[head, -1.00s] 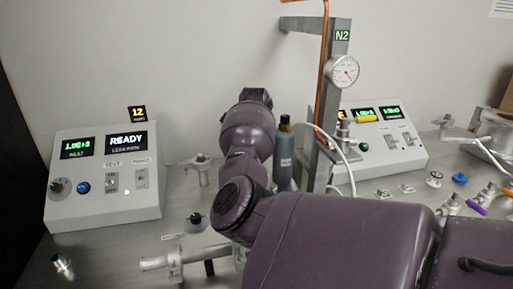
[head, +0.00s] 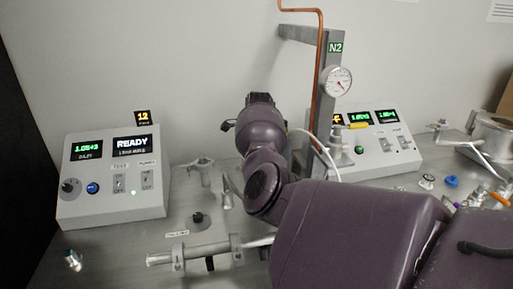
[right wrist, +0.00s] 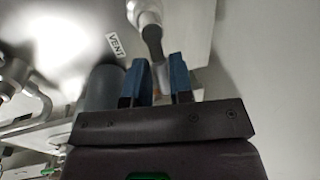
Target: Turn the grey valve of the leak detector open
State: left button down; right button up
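The leak detector (head: 112,175) is the pale box at the left in the head view; its display reads READY. My right arm crosses the middle of the head view, and its gripper is hidden there. In the right wrist view my right gripper (right wrist: 160,80) has its two blue fingers apart. A dark grey lever (right wrist: 153,42) on a light metal fitting (right wrist: 145,12) points down towards the gap between them. Something light grey shows in the gap; I cannot tell whether the fingers touch it. A black-knobbed valve (head: 198,218) stands on the bench. My left gripper is out of view.
A clamped metal pipe (head: 205,250) lies at the bench front. A second display box (head: 375,145), a grey N2 post (head: 328,95) and a gauge (head: 337,82) are behind my arm. A VENT label (right wrist: 116,43) and dark cylinder (right wrist: 105,92) are close to the gripper.

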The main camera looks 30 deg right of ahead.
jog(key=o, duration=0.3)
jog(key=shift+r, duration=0.1)
jog(key=r, duration=0.3)
jog(key=s+r+p, duration=0.1)
jog(key=r, duration=0.3)
jog(key=s+r+p, duration=0.1)
jog(key=r, duration=0.2)
jog(key=shift+a+r, duration=0.2)
jog(key=shift+a, duration=0.05)
